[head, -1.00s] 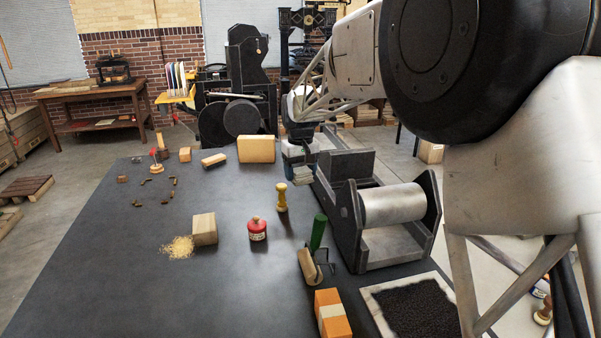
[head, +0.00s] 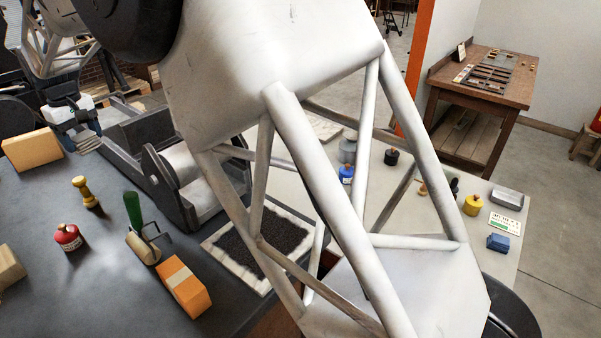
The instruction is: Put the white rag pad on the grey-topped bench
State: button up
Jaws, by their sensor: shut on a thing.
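My gripper (head: 76,126) is at the far left in the head view, beside the roller press, pointing down above the dark table. It is small and partly in shadow there. A pale, layered pad, seemingly the white rag pad (head: 88,144), is at its fingertips. My gripper is shut on it; whether the pad touches the tabletop is hard to tell. The grey-topped bench (head: 470,252) is at the right behind my arm links, which hide much of its top.
The bench holds a blue bottle (head: 346,174), black jar (head: 391,157), yellow pot (head: 473,205), blue box (head: 498,242) and grey tray (head: 507,198). The roller press (head: 190,178) and inked slab (head: 262,240) stand between. A brown table (head: 480,90) is behind.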

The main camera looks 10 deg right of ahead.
aim_at(81, 135)
notch_tip(81, 135, up, 6)
jog(key=w+d+m, duration=0.3)
jog(key=d, duration=1.1)
jog(key=w+d+m, duration=0.3)
jog(key=w+d, duration=0.1)
jog(key=d, duration=0.9)
jog(key=w+d+m, duration=0.3)
jog(key=d, duration=1.1)
jog(key=s+d+m, duration=0.4)
jog(key=d, duration=0.9)
jog(key=s+d+m, duration=0.3)
jog(key=s+d, duration=0.2)
jog(key=d, duration=0.8)
jog(key=s+d+m, duration=0.4)
jog(key=d, duration=0.9)
notch_tip(81, 135, down, 33)
jog(key=shift+s+f, duration=0.1)
jog(key=shift+s, duration=0.05)
jog(key=shift+f, duration=0.4)
